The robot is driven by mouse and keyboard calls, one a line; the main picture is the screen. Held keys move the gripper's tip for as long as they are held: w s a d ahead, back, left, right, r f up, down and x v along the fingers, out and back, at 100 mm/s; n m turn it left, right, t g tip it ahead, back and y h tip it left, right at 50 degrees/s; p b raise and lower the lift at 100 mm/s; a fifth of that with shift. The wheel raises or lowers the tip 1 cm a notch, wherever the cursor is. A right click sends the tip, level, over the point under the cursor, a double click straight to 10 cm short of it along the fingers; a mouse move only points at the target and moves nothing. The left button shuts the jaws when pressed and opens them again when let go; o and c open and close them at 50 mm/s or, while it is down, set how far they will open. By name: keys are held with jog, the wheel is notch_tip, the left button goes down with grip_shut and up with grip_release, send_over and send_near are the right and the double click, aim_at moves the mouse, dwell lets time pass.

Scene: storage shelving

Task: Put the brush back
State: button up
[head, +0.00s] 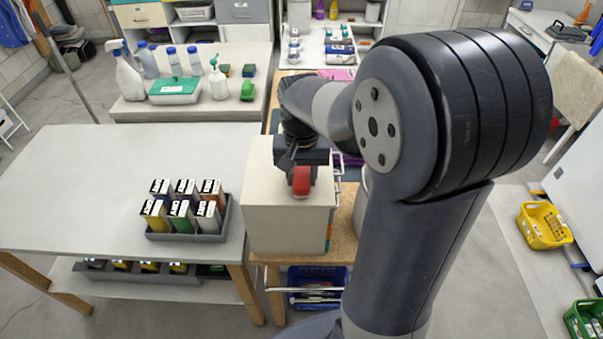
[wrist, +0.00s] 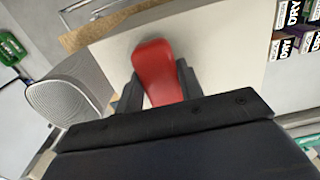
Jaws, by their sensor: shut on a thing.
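My gripper (wrist: 158,88) is shut on a red, rounded object, which looks like the brush (wrist: 153,62). Its red end sticks out beyond the two dark fingers. In the head view the red brush (head: 301,181) shows below my gripper (head: 302,165), over the top of a pale cabinet (head: 277,213). I cannot tell whether it touches the cabinet top. Any bristles are hidden.
A grey tray (head: 190,236) with several labelled cartons stands on the left table (head: 90,180). Bottles and a green-lidded box (head: 175,88) stand on the table behind. A yellow basket (head: 545,226) is at the right. Most of the left table is clear.

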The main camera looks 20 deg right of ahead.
aim_at(302, 175)
jog(key=shift+f, duration=0.15)
jog(key=o, duration=1)
jog(key=shift+c, duration=0.2)
notch_tip(302, 175, up, 12)
